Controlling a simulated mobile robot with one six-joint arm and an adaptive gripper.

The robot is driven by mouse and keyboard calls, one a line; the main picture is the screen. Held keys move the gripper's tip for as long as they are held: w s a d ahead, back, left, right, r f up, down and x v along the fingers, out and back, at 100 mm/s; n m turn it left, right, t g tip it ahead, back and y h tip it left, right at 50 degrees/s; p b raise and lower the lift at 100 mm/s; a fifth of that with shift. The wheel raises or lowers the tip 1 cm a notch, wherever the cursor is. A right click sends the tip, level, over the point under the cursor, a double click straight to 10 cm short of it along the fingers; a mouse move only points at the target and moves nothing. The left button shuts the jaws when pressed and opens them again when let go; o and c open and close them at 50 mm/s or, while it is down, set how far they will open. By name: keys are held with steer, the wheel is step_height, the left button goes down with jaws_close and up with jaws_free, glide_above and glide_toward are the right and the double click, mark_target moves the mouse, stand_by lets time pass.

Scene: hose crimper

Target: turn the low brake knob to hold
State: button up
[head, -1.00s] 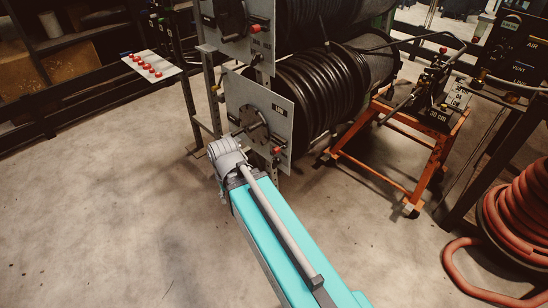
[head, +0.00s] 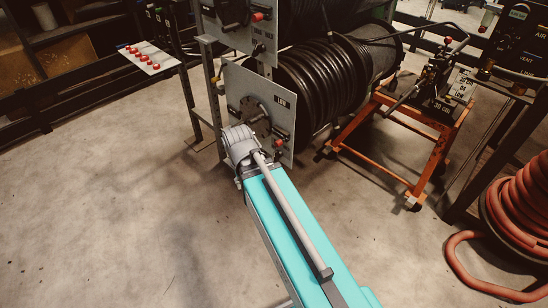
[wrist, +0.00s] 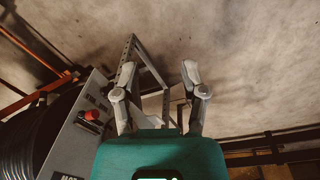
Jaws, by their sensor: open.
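The lower reel's grey side plate (head: 284,122), labelled LOW, stands upright in the middle of the head view. A red knob (head: 279,143) sits near its lower right edge. In the wrist view the plate (wrist: 62,150) is at the left, its label upside down, with the red knob (wrist: 92,115) projecting from it. My gripper (wrist: 158,72) is open and empty, its two fingers spread, to the right of the plate and apart from the knob. In the head view my arm's end is in front of the plate, left of the knob, and my fingers are hidden. The knob's setting is too small to read.
An upper plate (head: 232,32) with another red knob (head: 258,16) stands above. Black hose coils (head: 318,92) lie behind the plates. An orange stand (head: 400,176) is to the right, a red hose coil (head: 520,200) at far right. The floor at left is clear.

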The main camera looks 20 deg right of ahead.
steer(key=w+d+f+m+t+h+b, duration=0.1)
steer(key=w+d+f+m+h+b, duration=0.55)
steer(key=w+f+b, duration=0.45)
steer(key=m+t+h+b, duration=0.3)
steer(key=m+h+b, duration=0.35)
steer(key=b, duration=0.75)
glide_toward(275, 155)
steer(key=a+r+y, duration=0.1)
steer(key=a+r, duration=0.1)
steer(key=shift+s+a+f, duration=0.1)
steer(key=shift+s, duration=0.3)
steer(key=b+x, duration=0.5)
steer(key=x, duration=0.7)
steer(key=shift+w+f, duration=0.1)
steer(key=shift+b+x, duration=0.3)
steer(key=shift+x, duration=0.55)
